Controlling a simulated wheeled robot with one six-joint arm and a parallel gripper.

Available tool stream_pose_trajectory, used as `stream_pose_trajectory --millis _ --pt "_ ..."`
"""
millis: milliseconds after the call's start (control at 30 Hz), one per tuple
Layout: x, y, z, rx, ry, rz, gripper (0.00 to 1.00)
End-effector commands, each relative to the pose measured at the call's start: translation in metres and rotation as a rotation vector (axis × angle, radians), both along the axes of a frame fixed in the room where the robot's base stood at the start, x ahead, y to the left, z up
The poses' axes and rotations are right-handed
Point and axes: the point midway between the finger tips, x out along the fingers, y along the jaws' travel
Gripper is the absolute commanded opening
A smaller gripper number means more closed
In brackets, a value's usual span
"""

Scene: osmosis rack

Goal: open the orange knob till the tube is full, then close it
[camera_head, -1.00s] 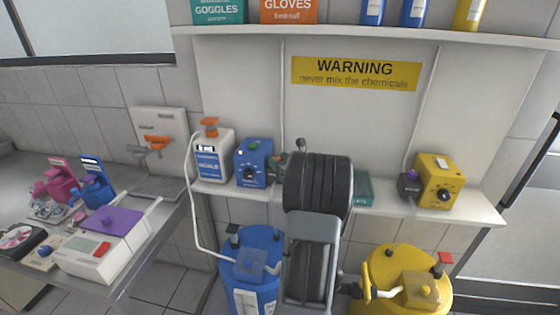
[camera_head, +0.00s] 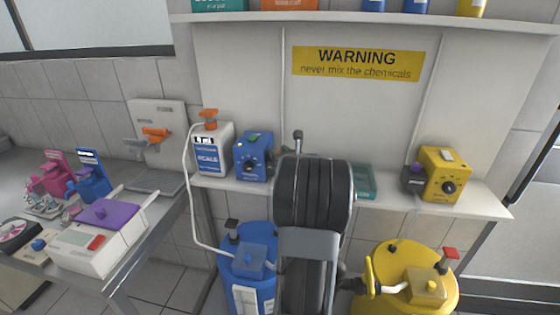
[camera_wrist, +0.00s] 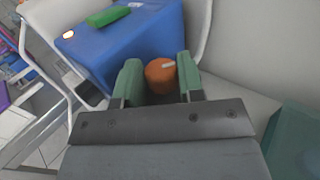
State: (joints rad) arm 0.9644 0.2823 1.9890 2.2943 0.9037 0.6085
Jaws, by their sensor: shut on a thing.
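The orange knob (camera_wrist: 160,75) has a pale mark on its face. In the wrist view it sits between the green fingers of my gripper (camera_wrist: 159,80), which is shut on it. The knob is beside a blue box (camera_wrist: 120,40) with a green block on top. In the head view the blue box (camera_head: 253,157) stands on the shelf; my arm hides the knob and my fingers there. Thin pale tubes run up the wall panel, but I cannot tell which is the tube to fill or its level.
A white bottle with an orange cap (camera_head: 210,150) stands left of the blue box. A yellow box (camera_head: 442,174) is at the shelf's right. Blue (camera_head: 245,300) and yellow (camera_head: 385,270) tanks stand below. A side bench with a white scale (camera_head: 95,240) is at left.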

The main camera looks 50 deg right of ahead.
Motion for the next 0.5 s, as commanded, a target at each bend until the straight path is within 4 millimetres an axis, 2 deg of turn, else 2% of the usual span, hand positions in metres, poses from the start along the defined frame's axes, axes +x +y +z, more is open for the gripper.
stream_pose_trajectory --millis 67,500 --pt "0.0011 0.0018 -0.0055 -0.009 -0.008 -0.046 0.12" --pt "0.0027 0.0028 -0.0037 -0.014 -0.009 -0.232 0.12"
